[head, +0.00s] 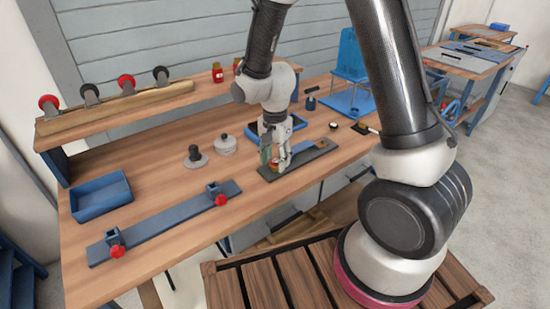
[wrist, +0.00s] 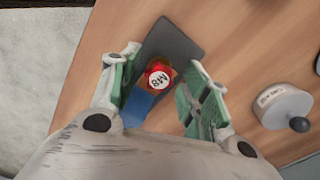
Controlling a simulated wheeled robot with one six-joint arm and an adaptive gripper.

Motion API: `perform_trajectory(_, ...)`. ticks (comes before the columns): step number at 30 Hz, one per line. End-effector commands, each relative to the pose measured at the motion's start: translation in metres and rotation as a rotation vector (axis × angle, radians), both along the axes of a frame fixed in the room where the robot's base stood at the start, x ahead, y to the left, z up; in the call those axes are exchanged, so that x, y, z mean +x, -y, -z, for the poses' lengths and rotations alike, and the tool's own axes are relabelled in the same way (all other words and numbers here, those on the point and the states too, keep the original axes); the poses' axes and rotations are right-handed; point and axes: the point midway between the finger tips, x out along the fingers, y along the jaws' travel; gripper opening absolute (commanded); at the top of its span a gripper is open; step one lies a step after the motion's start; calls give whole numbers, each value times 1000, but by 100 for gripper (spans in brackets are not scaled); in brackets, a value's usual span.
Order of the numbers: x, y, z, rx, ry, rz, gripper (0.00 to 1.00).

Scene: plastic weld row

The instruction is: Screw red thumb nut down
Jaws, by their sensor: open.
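The red thumb nut (wrist: 158,79) shows in the wrist view with a white top marked M8. It sits over a dark grey plate (wrist: 178,42), with a blue piece (wrist: 137,105) beside it. My gripper (wrist: 155,75) is open, with one green-padded finger on each side of the nut and gaps between. In the head view my gripper (head: 275,164) points down at the dark plate (head: 318,158) near the bench's front edge. The nut is mostly hidden there by the fingers. The thread under the nut is hidden in the wrist view.
A lidded round pot (head: 225,145) and a dark knobbed piece (head: 195,157) stand left of my gripper. A blue tray (head: 283,127) lies behind it. A long blue bar with red-knobbed clamps (head: 165,222) and a blue bin (head: 101,195) are farther left.

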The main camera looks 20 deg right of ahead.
Motion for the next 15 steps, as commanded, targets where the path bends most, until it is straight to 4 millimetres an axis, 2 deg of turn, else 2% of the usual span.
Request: perform_trajectory(15,-1,3,0,0,0,-957,46)
